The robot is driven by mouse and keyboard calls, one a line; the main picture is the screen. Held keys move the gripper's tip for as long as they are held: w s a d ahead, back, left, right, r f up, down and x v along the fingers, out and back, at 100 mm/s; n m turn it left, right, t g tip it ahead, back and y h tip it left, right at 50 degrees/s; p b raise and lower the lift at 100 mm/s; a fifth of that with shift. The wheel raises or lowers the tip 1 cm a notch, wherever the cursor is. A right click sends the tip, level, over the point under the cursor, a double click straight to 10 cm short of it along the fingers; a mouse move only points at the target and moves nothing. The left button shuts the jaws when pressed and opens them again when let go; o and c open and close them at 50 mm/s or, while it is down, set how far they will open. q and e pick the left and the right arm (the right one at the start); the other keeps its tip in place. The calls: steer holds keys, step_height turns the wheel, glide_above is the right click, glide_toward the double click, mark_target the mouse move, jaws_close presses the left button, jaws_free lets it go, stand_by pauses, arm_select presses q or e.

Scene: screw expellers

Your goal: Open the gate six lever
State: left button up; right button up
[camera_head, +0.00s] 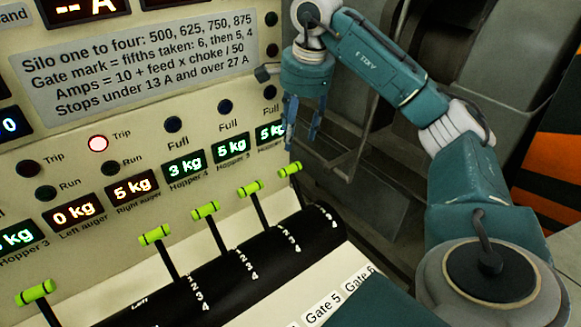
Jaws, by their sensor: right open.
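The lever with a green grip (289,168) at the right end of a row of levers lines up with the Gate 6 label (360,278), as far as I can tell. It stands at the upper, panel-side end of its numbered slot. My right gripper (302,140) is open and empty, with its fingers pointing down. In the picture it is just above and slightly right of that grip, and I see no contact. Its fingers partly cover the rightmost weight display (270,132). My left gripper is not in view.
Other green-gripped levers stand to the left, the closest one (250,187) near the Gate 6 lever. Behind them is a panel with displays, lamps and a text plate (140,65). One Trip lamp (98,144) is lit. Grey machinery (370,200) lies to the right.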

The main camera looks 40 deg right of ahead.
mark_target(290, 169)
steer(key=f, duration=0.3)
steer(key=w+f, duration=0.1)
steer(key=f, duration=0.3)
steer(key=f+p, duration=0.1)
steer(key=f, duration=0.2)
steer(key=shift+w+f, duration=0.25)
steer(key=shift+f, duration=0.05)
steer(key=shift+w+f, duration=0.15)
steer(key=shift+f, duration=0.65)
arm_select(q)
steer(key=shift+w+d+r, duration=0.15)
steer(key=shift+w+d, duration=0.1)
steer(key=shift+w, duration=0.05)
arm_select(e)
jaws_close()
